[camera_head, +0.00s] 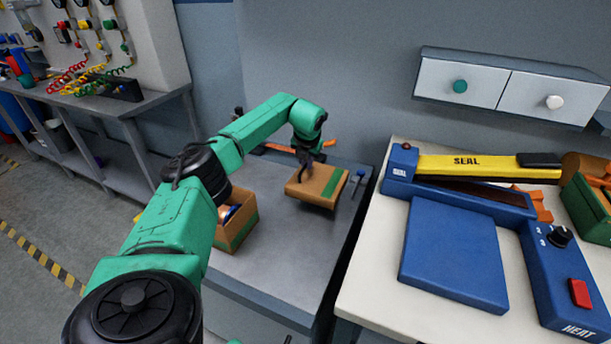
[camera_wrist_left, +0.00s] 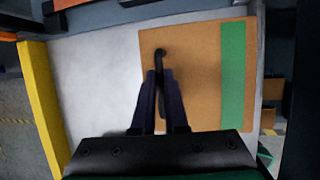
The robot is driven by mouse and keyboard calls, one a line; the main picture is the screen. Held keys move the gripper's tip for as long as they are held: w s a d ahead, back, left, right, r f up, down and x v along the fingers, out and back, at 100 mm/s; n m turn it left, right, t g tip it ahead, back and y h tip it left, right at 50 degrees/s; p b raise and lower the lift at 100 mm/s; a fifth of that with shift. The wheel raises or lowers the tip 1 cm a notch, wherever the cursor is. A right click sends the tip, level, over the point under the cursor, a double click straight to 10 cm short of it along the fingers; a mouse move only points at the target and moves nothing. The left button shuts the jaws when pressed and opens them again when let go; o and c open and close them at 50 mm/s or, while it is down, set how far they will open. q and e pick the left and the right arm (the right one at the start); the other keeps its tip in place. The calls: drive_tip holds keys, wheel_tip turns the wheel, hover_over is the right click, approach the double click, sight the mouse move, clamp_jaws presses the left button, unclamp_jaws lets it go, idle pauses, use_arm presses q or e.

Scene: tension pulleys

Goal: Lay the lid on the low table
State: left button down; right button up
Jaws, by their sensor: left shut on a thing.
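The lid is a flat brown board with a green stripe along its right side (camera_head: 315,187). It is over the back right part of the low grey table (camera_head: 285,238). In the left wrist view the lid (camera_wrist_left: 205,75) fills the middle and right, with a dark hooked handle between the fingers. My left gripper (camera_head: 305,170) is shut on that handle from above; it also shows in the left wrist view (camera_wrist_left: 163,85). I cannot tell whether the lid touches the tabletop. A brown open box with a green stripe (camera_head: 238,232) stands on the table, partly hidden by my left arm.
A white bench (camera_head: 365,280) with a blue and yellow sealing machine (camera_head: 455,255) stands close on the right. A small blue-topped tool (camera_head: 358,182) is right of the lid. The front middle of the low table is clear.

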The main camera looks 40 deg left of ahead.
sight(307, 174)
use_arm(q)
wheel_tip(307, 174, down, 5)
drive_tip(key=shift+f, duration=0.15)
use_arm(e)
drive_tip(key=shift+d, duration=0.3)
use_arm(q)
drive_tip(key=shift+f, duration=0.1)
drive_tip(key=c, duration=0.9)
unclamp_jaws()
drive_tip(key=shift+c, duration=0.2)
drive_tip(key=shift+r, duration=0.3)
drive_tip(key=v, duration=1.1)
drive_tip(key=shift+s+d+r, duration=0.15)
drive_tip(key=shift+s+r, duration=0.05)
drive_tip(key=shift+r, duration=0.1)
use_arm(e)
drive_tip(key=shift+a, duration=0.1)
